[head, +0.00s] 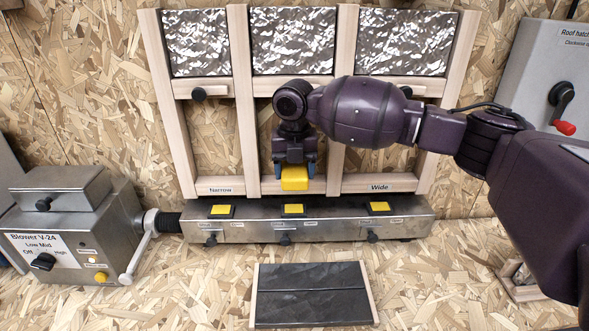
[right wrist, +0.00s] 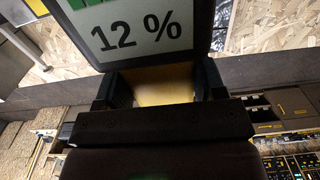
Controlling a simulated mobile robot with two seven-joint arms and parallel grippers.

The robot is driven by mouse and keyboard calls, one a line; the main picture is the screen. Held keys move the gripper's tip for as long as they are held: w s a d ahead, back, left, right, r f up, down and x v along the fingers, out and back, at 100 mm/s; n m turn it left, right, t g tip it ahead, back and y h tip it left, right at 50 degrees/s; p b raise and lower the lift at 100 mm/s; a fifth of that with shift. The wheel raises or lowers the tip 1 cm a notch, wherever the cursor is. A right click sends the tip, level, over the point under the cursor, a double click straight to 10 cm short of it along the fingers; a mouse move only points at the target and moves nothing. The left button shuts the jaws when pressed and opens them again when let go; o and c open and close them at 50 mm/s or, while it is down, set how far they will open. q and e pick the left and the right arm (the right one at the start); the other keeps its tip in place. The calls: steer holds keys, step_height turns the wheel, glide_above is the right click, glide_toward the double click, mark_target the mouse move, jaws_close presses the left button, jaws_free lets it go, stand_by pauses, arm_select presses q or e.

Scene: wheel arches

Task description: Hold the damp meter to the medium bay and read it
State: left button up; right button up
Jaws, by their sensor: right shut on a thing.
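The damp meter (head: 295,180) is yellow, and my right gripper (head: 294,170) is shut on it, pointing down. They are in front of the lower part of the middle bay, between the bays labelled Narrow and Wide. The middle bay's label is hidden. I cannot tell whether the meter touches anything. In the right wrist view, the meter's screen (right wrist: 140,32) reads "12 %" with part of a green bar above it; the top is cut off. Its yellow body (right wrist: 160,85) sits between the fingers. My left gripper is not in view.
Crinkled foil panels (head: 293,40) fill the bay tops. A metal duct (head: 335,228) with several yellow-topped fittings runs below the bays. A blower box (head: 80,235) stands left. A dark slatted panel (head: 312,293) lies in front. A grey box with a red-tipped handle (head: 562,100) is at right.

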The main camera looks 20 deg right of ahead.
steer(key=shift+w+d, duration=0.1)
steer(key=shift+w, duration=0.2)
steer(key=shift+w+d+r, duration=0.1)
steer(key=shift+w+r, duration=0.1)
steer(key=shift+r, duration=0.2)
stand_by(0.5)
steer(key=shift+w+d+r+p, duration=0.1)
steer(key=shift+w+r+p, duration=0.05)
steer(key=shift+p, duration=0.2)
stand_by(0.6)
steer(key=s+p, duration=0.1)
steer(key=p, duration=0.1)
steer(key=s+a+p, duration=0.1)
steer(key=s+p, duration=0.1)
steer(key=shift+s, duration=0.1)
steer(key=shift+c, duration=0.3)
steer(key=s+a+f+p, duration=0.1)
steer(key=s+a+p, duration=0.1)
steer(key=s, duration=0.4)
steer(key=shift+s+p, duration=0.25)
steer(key=shift+p, duration=0.1)
